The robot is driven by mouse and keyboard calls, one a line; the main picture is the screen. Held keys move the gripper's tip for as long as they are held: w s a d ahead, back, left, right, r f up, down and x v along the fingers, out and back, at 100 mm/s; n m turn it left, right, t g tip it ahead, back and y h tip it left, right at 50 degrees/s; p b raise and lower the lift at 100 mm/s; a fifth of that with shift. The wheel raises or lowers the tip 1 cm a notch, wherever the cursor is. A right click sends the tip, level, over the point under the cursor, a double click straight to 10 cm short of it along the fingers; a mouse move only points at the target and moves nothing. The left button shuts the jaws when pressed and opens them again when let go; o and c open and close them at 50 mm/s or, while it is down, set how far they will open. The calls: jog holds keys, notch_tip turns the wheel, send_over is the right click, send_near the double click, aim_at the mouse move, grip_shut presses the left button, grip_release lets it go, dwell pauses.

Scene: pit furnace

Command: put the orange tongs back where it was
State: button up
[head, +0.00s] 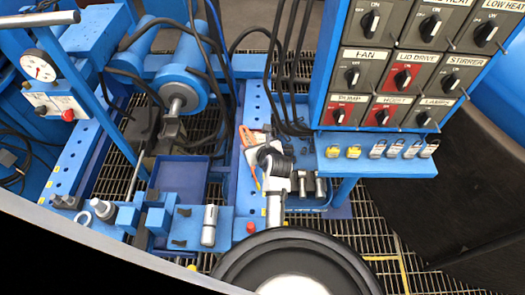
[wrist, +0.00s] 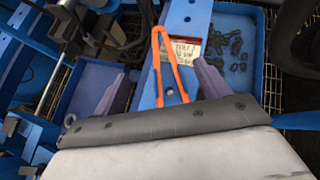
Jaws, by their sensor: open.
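The orange tongs (wrist: 176,72) show in the wrist view as a thin bent loop, with its closed end away from me and two legs towards me. They lie over a blue beam (wrist: 187,20), beside a red and white label (wrist: 184,50). My gripper (wrist: 161,70) is open, with one grey-purple finger on each side of the tongs and a gap to both. I cannot tell how high the fingers are above the beam. In the head view, only a bit of the orange tongs (head: 257,183) shows beside my dark wrist, which hides the rest.
A blue tray with small dark pieces (wrist: 212,82) is right of the beam in the wrist view. In the head view, a switch panel (head: 384,62) and a shelf of padlocks (head: 377,166) stand to the right. A blue tray (head: 181,170) is to the left.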

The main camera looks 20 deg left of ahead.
jog(key=v, duration=1.1)
jog(key=shift+b, duration=0.35)
